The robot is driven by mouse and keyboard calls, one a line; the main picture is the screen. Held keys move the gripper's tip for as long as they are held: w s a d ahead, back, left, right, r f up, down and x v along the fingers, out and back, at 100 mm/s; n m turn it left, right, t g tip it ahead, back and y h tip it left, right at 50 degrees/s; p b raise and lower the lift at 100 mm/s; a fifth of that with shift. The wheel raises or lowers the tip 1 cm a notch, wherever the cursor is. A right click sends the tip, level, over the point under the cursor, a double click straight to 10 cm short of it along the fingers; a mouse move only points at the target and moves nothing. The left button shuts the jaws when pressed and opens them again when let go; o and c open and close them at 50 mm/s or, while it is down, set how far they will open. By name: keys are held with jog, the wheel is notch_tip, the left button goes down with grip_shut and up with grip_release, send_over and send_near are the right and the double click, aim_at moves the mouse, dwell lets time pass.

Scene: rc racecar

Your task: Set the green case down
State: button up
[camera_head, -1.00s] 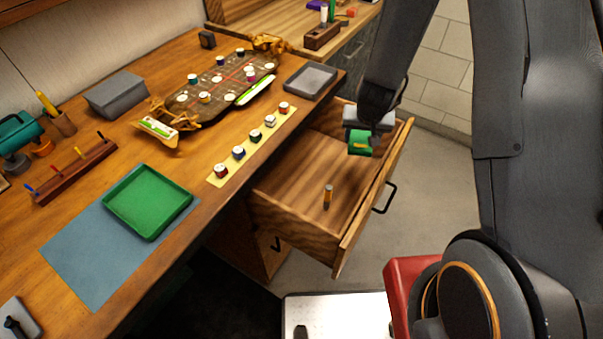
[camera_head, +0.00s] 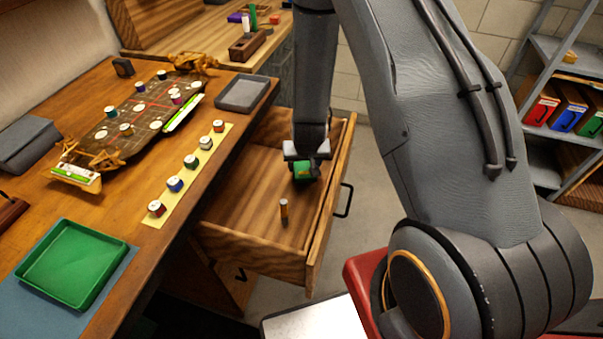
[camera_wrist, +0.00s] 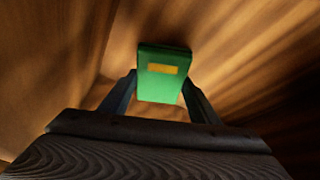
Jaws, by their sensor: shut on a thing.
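The green case (camera_head: 303,170) is in my gripper (camera_head: 305,163), inside the open drawer (camera_head: 265,190) toward its far right part. In the wrist view the green case (camera_wrist: 163,75) shows a yellow label and sits between the two fingers (camera_wrist: 160,92), which are shut on it. Wood of the drawer surrounds it there. I cannot tell whether the case touches the drawer floor.
An orange and dark cylinder (camera_head: 284,210) stands in the drawer, nearer the front than the case. The desk (camera_head: 150,215) at left holds a green tray (camera_head: 72,262), a row of small jars on a yellow strip (camera_head: 187,175) and a grey tray (camera_head: 243,92).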

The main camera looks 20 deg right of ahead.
aim_at(304, 170)
jog(key=shift+f+p, duration=0.4)
jog(key=shift+f, duration=1.55)
jog(key=shift+f, duration=0.15)
jog(key=o, duration=1.1)
jog(key=shift+s+r, duration=0.1)
jog(key=shift+r, duration=0.5)
jog(key=s+r+g, duration=0.1)
jog(key=s+r, duration=0.5)
jog(key=r, duration=0.3)
jog(key=s+r+n+g+b, duration=0.1)
jog(key=s+r, duration=0.6)
jog(key=r, duration=0.2)
jog(key=s+r+n+g+b, duration=0.1)
jog(key=s+r, duration=0.5)
jog(key=r, duration=0.3)
jog(key=shift+s+a+r+y, duration=0.2)
jog(key=shift+s+a+y, duration=0.05)
jog(key=shift+a+y, duration=0.15)
